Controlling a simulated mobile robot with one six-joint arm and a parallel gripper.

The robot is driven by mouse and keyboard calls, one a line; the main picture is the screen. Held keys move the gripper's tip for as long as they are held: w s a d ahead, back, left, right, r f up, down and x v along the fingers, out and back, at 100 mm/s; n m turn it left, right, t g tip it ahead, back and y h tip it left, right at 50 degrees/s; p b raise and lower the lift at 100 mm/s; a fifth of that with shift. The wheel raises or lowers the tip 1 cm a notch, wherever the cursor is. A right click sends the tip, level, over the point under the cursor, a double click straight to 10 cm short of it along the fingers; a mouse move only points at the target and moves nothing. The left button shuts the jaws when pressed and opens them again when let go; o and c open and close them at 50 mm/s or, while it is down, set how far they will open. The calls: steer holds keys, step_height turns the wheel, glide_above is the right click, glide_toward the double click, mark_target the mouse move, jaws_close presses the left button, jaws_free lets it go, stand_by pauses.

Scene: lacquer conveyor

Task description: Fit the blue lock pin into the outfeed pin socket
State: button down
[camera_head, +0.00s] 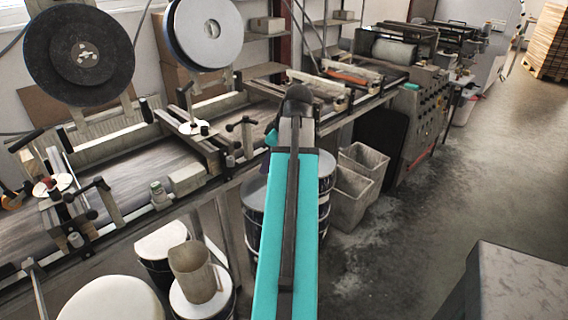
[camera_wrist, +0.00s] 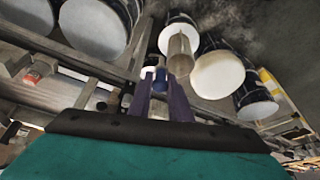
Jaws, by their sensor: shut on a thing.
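In the wrist view my gripper (camera_wrist: 160,76) has its two dark fingers closed around the small blue lock pin (camera_wrist: 160,83). The pin sits between the fingers near their tips, with its lower part partly hidden. In the head view my teal arm reaches up the middle toward the edge of the conveyor (camera_head: 120,185), and it hides most of my gripper and the pin. I cannot make out the outfeed pin socket in either view.
White-lidded drums (camera_head: 112,300) and a beige jug (camera_head: 194,272) stand below the conveyor; the jug also shows in the wrist view (camera_wrist: 180,58). Grey bins (camera_head: 350,190) stand right of my arm. A grey box (camera_head: 520,285) is at lower right. Open floor lies between.

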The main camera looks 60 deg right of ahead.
steer(key=w+a+n+y, duration=0.2)
steer(key=w+a+n, duration=0.3)
steer(key=w+a, duration=1.6)
steer(key=w+a+m, duration=0.1)
steer(key=w+a, duration=0.3)
steer(key=a, duration=0.6)
steer(key=w+a+m+h, duration=0.1)
steer(key=w+a, duration=0.3)
steer(key=a, duration=0.6)
steer(key=w+a+f+m+h, duration=0.1)
steer(key=w+a+m, duration=0.2)
steer(key=a, duration=0.7)
steer(key=shift+w+a+b, duration=0.3)
steer(key=shift+w+b, duration=0.1)
steer(key=shift+w, duration=0.55)
steer(key=shift+m, duration=0.3)
steer(key=shift+a, duration=0.1)
